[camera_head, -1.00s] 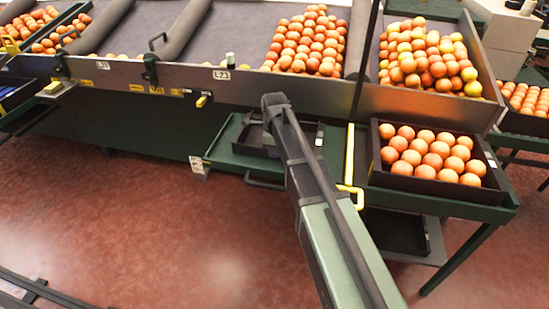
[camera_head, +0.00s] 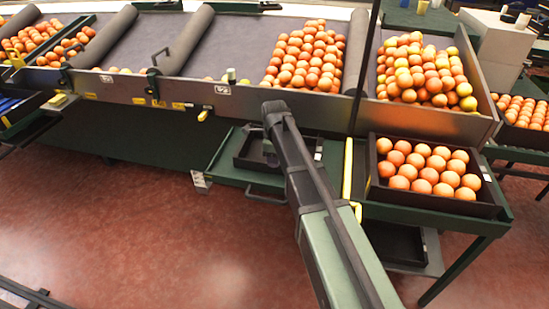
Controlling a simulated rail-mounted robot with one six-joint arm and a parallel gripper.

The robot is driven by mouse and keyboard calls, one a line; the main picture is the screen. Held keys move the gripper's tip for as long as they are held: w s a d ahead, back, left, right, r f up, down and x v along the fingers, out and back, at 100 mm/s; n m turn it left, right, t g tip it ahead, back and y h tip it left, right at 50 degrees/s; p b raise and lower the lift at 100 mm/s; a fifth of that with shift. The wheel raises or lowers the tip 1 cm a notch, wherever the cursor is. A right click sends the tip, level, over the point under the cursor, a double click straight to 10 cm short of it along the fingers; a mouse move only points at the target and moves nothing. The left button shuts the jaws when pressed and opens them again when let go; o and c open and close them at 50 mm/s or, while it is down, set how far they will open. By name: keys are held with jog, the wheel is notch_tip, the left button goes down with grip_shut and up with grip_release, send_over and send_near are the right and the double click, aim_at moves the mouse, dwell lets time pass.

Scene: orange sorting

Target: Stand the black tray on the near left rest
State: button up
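An empty black tray (camera_head: 243,161) is at the green near left rest (camera_head: 222,158), below the bench front. It looks level and within the rest's outline; I cannot tell whether its base touches the rest. My arm crosses in front of its right part. The end of my arm points down over the tray, and my gripper (camera_head: 270,158) is mostly hidden behind the arm and too small to read. I cannot see its fingers or whether they hold the tray rim.
Right of a yellow bar (camera_head: 348,170), a black tray full of oranges (camera_head: 376,188) stands on a green stand. Another dark tray (camera_head: 398,243) lies on the low shelf. Above are sloped bins of oranges (camera_head: 305,55) behind a metal front edge (camera_head: 300,109).

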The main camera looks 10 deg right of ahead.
notch_tip(320, 180, up, 9)
jog(key=p, duration=0.7)
jog(key=s+n, duration=2.2)
jog(key=n, duration=0.1)
jog(key=shift+s, duration=0.4)
